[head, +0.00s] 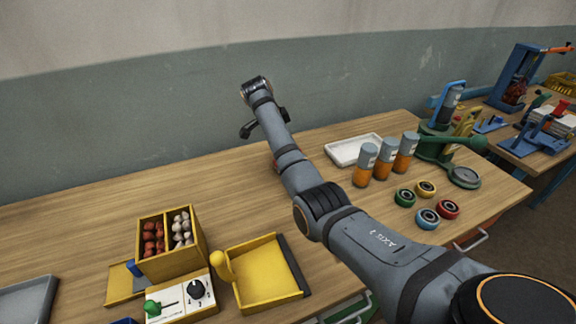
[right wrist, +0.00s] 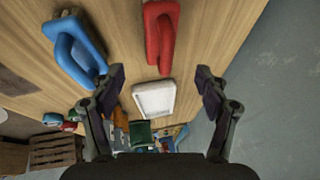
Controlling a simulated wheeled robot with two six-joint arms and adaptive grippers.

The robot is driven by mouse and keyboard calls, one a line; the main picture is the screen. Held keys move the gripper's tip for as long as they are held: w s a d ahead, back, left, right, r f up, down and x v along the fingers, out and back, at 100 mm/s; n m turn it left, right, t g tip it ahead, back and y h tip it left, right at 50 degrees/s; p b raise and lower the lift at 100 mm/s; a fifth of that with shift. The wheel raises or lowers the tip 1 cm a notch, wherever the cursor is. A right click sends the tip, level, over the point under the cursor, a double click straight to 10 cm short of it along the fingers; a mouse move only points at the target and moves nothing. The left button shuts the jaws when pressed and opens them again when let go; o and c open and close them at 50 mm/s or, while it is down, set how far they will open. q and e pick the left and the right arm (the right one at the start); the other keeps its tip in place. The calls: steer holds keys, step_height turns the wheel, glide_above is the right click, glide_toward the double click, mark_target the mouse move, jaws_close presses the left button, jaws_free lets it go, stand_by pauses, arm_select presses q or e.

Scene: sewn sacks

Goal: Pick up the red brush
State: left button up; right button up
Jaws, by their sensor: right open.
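The gripper is open, empty and apart from the brush. In the head view my right arm hides nearly all of the brush; only a small reddish bit (head: 275,163) shows beside the arm. My left gripper is in neither view.
A blue brush-like tool (right wrist: 75,48) lies left of the red one in the wrist view. A white tray (head: 347,151), orange-grey bottles (head: 384,160) and coloured rings (head: 427,217) stand right of my arm. A yellow dustpan (head: 262,277) and divided box (head: 168,258) are front left.

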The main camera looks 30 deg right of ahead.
steer(key=x, duration=0.4)
steer(key=shift+d+f, duration=0.1)
steer(key=shift+d, duration=0.05)
steer(key=shift+w+d+f, duration=0.1)
steer(key=shift+f, duration=0.2)
steer(key=shift+d+f+p, duration=0.15)
steer(key=shift+f+p, duration=0.15)
steer(key=shift+p, duration=0.15)
steer(key=x, duration=0.4)
steer(key=shift+w+d+f, duration=0.1)
steer(key=shift+f, duration=0.15)
steer(key=shift+r, duration=0.1)
steer(key=shift+c, duration=1.1)
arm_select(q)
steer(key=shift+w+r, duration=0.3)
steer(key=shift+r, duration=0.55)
arm_select(e)
steer(key=c, duration=1.2)
steer(key=shift+o, duration=0.2)
